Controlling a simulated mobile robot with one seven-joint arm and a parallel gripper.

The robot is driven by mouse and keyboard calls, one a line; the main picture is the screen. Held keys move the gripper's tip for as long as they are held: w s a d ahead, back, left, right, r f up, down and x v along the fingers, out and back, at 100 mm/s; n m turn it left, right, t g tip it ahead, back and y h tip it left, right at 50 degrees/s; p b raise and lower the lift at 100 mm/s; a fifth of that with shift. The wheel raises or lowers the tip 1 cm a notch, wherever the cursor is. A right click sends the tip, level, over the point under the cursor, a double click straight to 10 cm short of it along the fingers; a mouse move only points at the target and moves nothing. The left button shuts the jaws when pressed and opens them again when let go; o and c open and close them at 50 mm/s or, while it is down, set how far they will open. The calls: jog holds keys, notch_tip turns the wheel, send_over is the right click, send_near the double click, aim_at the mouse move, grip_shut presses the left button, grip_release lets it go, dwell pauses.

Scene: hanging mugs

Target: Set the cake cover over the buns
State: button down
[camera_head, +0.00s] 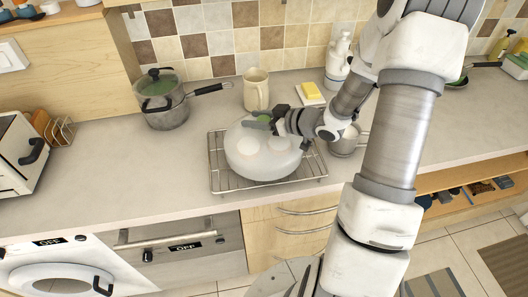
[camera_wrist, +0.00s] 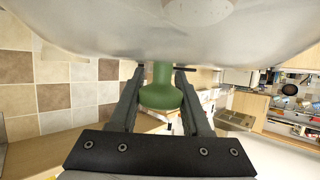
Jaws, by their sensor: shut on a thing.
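The cake cover (camera_head: 262,168) is a clear, whitish dome with a green knob (camera_head: 257,124). In the head view it is above the wire rack (camera_head: 222,184), and pale round buns (camera_head: 246,146) show through it. I cannot tell whether its rim touches the rack. My gripper (camera_head: 272,119) reaches in from the right and is shut on the knob. In the wrist view the green knob (camera_wrist: 160,92) sits between both fingers, and the dome (camera_wrist: 110,30) fills the top of the picture. A blurred pale bun (camera_wrist: 198,9) shows through the dome.
A small pan (camera_head: 346,143) is close on the right. A pot (camera_head: 162,112) stands at the back left. The counter (camera_head: 110,175) left of the rack is clear.

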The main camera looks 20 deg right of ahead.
jog(key=shift+f, duration=0.55)
grip_release()
dwell(0.5)
jog(key=v, duration=1.7)
jog(key=shift+s+d+p, duration=0.15)
jog(key=shift+d+p, duration=0.1)
jog(key=shift+p, duration=0.1)
